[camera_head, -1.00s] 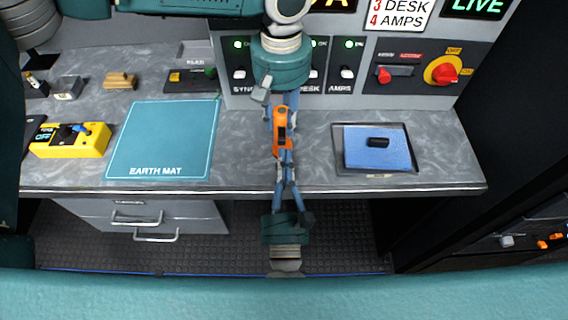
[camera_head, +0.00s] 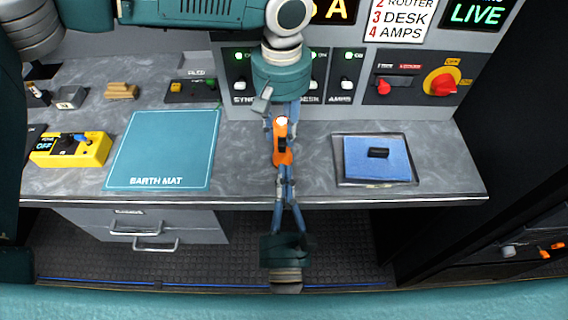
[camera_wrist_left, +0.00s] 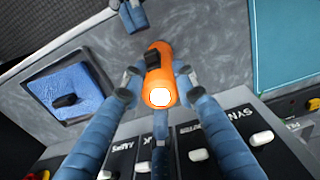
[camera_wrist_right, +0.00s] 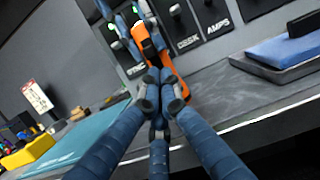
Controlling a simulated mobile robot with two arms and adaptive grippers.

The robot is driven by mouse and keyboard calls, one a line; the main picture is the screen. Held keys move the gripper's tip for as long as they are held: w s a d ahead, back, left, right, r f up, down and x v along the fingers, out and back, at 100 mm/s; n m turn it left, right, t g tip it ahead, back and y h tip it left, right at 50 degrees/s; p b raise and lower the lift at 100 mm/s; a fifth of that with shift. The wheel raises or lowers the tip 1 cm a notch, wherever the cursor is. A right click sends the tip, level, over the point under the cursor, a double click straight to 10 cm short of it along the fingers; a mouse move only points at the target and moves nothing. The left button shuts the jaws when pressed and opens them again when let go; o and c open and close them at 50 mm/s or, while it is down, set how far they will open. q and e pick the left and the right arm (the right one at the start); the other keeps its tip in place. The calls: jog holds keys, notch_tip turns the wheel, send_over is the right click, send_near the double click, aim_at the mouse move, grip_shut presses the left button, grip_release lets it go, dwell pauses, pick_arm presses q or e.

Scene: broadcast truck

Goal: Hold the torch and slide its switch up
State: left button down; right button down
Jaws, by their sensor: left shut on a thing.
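The orange torch (camera_head: 284,157) is upright in my left gripper (camera_head: 281,124), above the bench's front part. In the left wrist view my left fingers (camera_wrist_left: 157,84) are around its head from both sides. Its lens (camera_wrist_left: 160,97) shines bright white. The black switch (camera_wrist_left: 152,58) shows on the torch's side; its exact position is hard to read. My right gripper (camera_head: 284,178) comes from below with its fingertips together. In the right wrist view these fingertips (camera_wrist_right: 161,88) are at the torch's lower end; whether they touch it is unclear.
A blue pad in a dark tray (camera_head: 344,180) lies to the right, with a small black item (camera_head: 378,153) on it. The teal earth mat (camera_head: 160,150) and a yellow switch box (camera_head: 92,155) lie left. A switch panel (camera_head: 345,75) stands behind. The bench edge (camera_head: 235,201) is close.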

jog(key=v, duration=0.7)
pick_arm(q)
jog(key=c, duration=1.3)
grip_release()
